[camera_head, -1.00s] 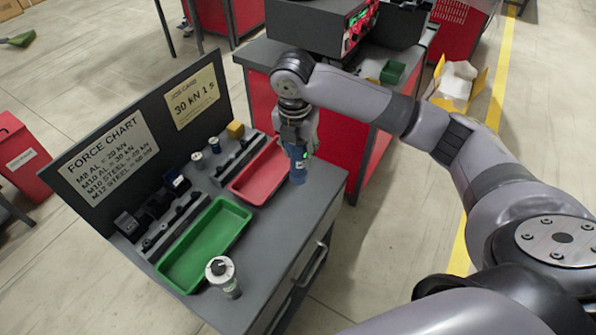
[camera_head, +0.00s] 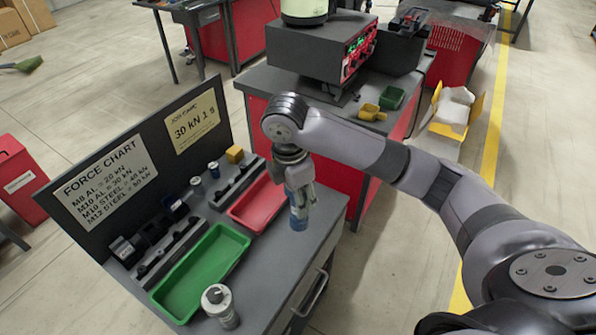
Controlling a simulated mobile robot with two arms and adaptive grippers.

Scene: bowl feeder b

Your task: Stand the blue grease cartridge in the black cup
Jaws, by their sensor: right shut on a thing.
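The blue grease cartridge (camera_head: 298,215) hangs roughly upright, its lower end at the right side of the grey bench top. My right gripper (camera_head: 300,192) is shut on its upper part, pointing down. Whether its lower end touches the bench I cannot tell. I cannot clearly pick out the black cup; a dark block (camera_head: 124,248) and other small dark parts stand at the bench's left edge. My left gripper is not in view.
A red tray (camera_head: 237,216) lies left of the cartridge, and a green tray (camera_head: 161,297) nearer. The force chart panel (camera_head: 110,180) rises behind. Bare bench top lies between the canister and cartridge.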

